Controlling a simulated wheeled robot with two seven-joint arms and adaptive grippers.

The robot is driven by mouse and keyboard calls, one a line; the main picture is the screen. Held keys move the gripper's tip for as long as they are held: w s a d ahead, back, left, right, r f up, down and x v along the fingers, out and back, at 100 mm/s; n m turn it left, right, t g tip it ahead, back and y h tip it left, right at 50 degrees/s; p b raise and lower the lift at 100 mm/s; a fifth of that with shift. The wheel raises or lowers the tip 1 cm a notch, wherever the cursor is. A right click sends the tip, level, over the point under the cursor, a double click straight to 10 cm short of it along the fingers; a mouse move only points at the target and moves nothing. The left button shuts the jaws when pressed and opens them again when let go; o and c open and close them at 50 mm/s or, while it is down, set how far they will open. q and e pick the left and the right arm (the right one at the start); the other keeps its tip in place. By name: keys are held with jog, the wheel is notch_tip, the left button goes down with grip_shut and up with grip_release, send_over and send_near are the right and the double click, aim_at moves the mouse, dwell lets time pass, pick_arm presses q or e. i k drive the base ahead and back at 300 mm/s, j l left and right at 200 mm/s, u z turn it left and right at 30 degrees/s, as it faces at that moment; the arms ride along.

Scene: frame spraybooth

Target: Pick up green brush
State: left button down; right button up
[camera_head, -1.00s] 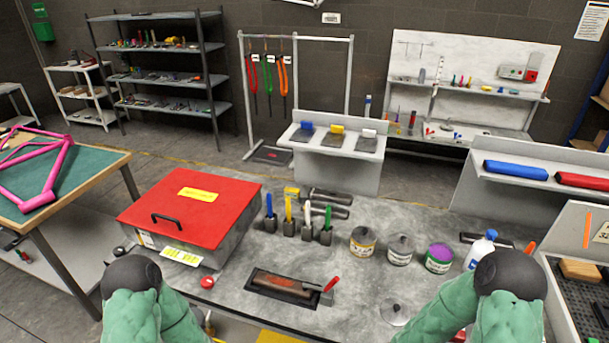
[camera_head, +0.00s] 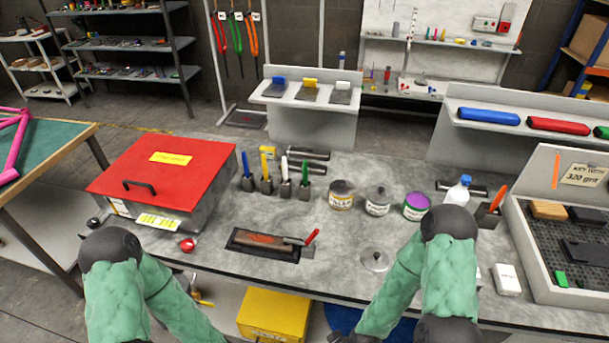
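The green brush (camera_head: 304,174) stands upright with its green handle up and a dark grey block at its lower end. It is the rightmost in a row of brushes on the grey workbench (camera_head: 330,228), beside the white-handled one (camera_head: 285,172). Both my arms come up from the bottom edge, with dark elbows and green forearms over the bench's front. Their forearms run down out of the picture, so neither gripper shows. Nothing of mine touches the green brush.
A blue brush (camera_head: 247,174) and a yellow brush (camera_head: 266,170) stand left in the row. A red-lidded box (camera_head: 165,170) is to the left. Cans (camera_head: 341,195) stand to the right. A dark tray (camera_head: 238,247) with a scraper lies in front, and bare bench separates it from the brushes.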

aim_at(306, 169)
jog(key=l+u, duration=0.4)
jog(key=k+l+u, duration=0.1)
jog(key=u, duration=0.25)
jog(key=k+l+u, duration=0.1)
jog(key=l+u, duration=0.3)
jog(key=k+l+u, duration=0.15)
jog(key=u, duration=0.2)
jog(key=l, duration=0.1)
